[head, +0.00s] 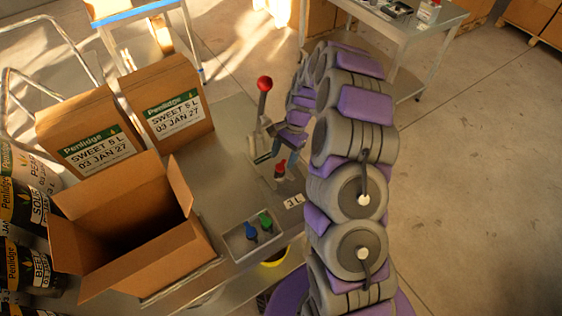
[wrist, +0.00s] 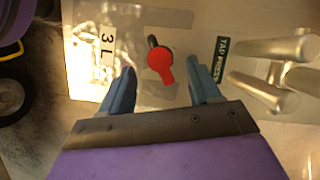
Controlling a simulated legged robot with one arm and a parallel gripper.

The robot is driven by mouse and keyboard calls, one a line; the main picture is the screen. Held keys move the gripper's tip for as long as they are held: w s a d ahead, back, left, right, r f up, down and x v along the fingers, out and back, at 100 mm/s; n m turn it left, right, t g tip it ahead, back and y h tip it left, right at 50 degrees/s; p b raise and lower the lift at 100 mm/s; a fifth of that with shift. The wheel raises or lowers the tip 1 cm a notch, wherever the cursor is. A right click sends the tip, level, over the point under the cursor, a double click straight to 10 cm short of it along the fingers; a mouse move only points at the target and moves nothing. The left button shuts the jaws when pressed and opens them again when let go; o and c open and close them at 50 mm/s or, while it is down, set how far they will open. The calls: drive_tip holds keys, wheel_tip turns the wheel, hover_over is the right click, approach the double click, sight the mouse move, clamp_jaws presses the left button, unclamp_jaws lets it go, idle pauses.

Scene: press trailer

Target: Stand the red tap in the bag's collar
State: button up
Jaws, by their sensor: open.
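The red tap (head: 280,168) stands on the metal bench beside the press in the head view. In the wrist view the red tap (wrist: 161,62), with a dark spout, lies between and slightly beyond my gripper's fingertips (wrist: 160,78). The blue-grey fingers are open, one on each side, with gaps to the tap. A clear, shiny sheet (wrist: 95,30), perhaps the bag, shows at the upper left of the wrist view. The collar is not distinct, and I cannot tell what is directly under the tap.
The press lever has a red ball (head: 264,84); its metal cylinders (wrist: 275,48) are close on the right in the wrist view. A tray (head: 232,243) holds a blue tap (head: 250,230) and a green tap (head: 265,221). An open carton (head: 150,252) stands left.

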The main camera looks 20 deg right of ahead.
drive_tip(key=v, duration=1.3)
drive_tip(key=shift+d+r+p, duration=0.15)
drive_tip(key=shift+r+p, duration=0.15)
drive_tip(key=shift+p, duration=0.05)
